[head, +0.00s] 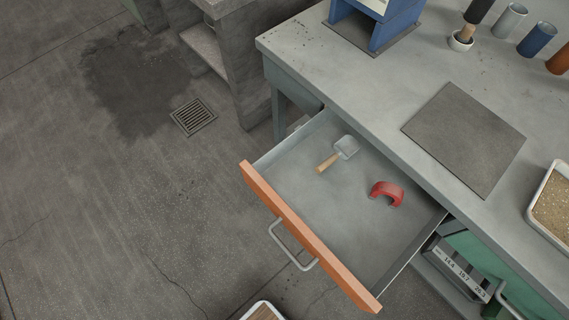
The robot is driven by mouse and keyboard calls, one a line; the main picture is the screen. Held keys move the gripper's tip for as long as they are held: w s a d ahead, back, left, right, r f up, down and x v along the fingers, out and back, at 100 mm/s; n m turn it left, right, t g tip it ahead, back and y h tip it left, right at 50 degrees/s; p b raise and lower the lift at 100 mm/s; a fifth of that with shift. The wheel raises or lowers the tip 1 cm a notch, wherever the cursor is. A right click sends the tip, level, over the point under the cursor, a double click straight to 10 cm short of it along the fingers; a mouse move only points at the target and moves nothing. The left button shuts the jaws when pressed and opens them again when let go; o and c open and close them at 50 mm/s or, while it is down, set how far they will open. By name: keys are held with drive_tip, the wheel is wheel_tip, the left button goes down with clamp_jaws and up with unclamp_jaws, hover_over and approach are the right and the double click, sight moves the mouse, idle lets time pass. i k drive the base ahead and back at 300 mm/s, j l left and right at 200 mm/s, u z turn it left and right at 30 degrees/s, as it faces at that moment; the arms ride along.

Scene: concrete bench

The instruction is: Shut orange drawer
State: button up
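The orange drawer (311,243) is pulled far out from under the grey bench. Its front is orange with a pale metal bar handle (292,249) on its outer face. Inside the drawer lie a small scoop (343,150) with a wooden grip and a red curved piece (386,193). They rest apart from each other on the grey drawer floor. My gripper is not in view, and nothing touches the drawer handle.
The bench top (375,95) carries a blue stand (392,25), a dark square mat (463,138), several cups and a tray of grainy material (552,205). A green drawer (505,275) is at lower right. The floor left of the drawer is open, with a drain grate (193,116).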

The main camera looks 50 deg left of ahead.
sight(362, 243)
drive_tip(key=k+l+u, duration=0.1)
drive_tip(key=u, duration=0.25)
drive_tip(key=k+l+u, duration=0.15)
drive_tip(key=l+u, duration=0.2)
drive_tip(key=k+l+u, duration=0.1)
drive_tip(key=u, duration=0.3)
